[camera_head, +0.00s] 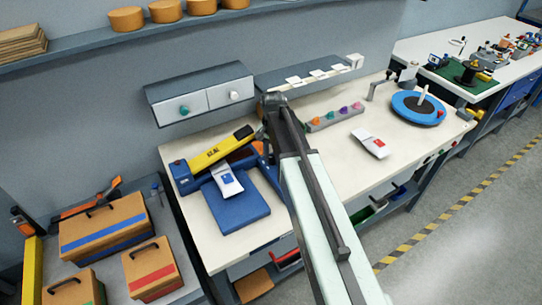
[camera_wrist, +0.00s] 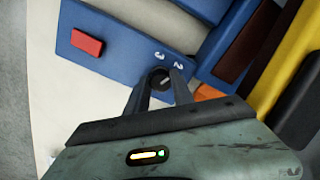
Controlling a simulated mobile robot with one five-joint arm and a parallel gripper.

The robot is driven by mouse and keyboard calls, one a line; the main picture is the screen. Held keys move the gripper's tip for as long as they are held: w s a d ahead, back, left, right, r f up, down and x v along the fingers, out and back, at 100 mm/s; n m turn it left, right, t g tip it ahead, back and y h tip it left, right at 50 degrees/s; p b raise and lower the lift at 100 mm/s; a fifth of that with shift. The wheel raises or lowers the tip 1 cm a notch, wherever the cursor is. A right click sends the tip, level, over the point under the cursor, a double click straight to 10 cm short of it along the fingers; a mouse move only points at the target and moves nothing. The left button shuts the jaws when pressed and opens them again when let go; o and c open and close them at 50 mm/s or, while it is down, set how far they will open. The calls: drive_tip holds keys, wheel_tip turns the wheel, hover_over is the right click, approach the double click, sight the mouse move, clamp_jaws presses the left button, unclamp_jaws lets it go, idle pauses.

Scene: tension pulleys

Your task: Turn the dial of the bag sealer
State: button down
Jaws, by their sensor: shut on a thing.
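The bag sealer (camera_head: 207,158) stands at the left of the workbench, with a blue body and a raised yellow arm marked SEAL. A white pouch (camera_head: 226,182) with a blue and red label lies at its front. In the wrist view, the sealer's blue panel (camera_wrist: 115,38) carries a red button (camera_wrist: 87,43) and a small black dial (camera_wrist: 160,78) with the numerals 3 and 2 beside it. My gripper (camera_wrist: 159,86) is shut on the dial, one finger at each side. In the head view my arm hides the dial and gripper.
A blue platform (camera_head: 238,213) lies before the sealer. To the right are a row of coloured knobs (camera_head: 335,117), a white and red pouch (camera_head: 371,143) and a blue round turntable (camera_head: 405,104). A grey cabinet (camera_head: 200,93) hangs above. The bench's middle right is mostly clear.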

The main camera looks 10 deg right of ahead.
sight(273, 157)
drive_tip(key=n, duration=0.5)
drive_tip(key=shift+d+n, duration=0.1)
drive_tip(key=shift+n, duration=0.2)
drive_tip(key=n, duration=0.4)
drive_tip(key=shift+n, duration=0.4)
drive_tip(key=c, duration=1.1)
unclamp_jaws()
wheel_tip(273, 157, up, 8)
drive_tip(key=p, duration=0.8)
drive_tip(key=shift+f, duration=0.1)
